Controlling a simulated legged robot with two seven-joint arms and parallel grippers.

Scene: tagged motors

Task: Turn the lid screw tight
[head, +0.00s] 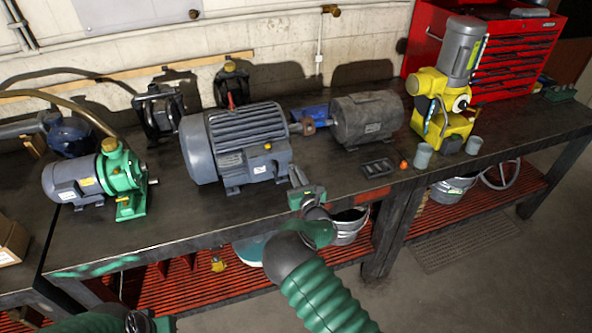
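A large grey finned motor (240,135) stands on the dark workbench, with a box-like part on its right side. I cannot tell which detail is the lid screw. My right gripper (297,175) is raised just right of the motor's box, with its fingers pointing up and away from me. Whether its fingers touch anything or are apart is too small to tell. My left gripper (146,323) is low at the bottom edge, partly cut off, away from the motor.
A green pump with a grey motor (118,175) stands at left. A dark grey motor (366,120) and a yellow machine (440,105) stand at right, before a red tool chest (490,60). A small black tray (377,168) lies near the front edge. The bench front left is clear.

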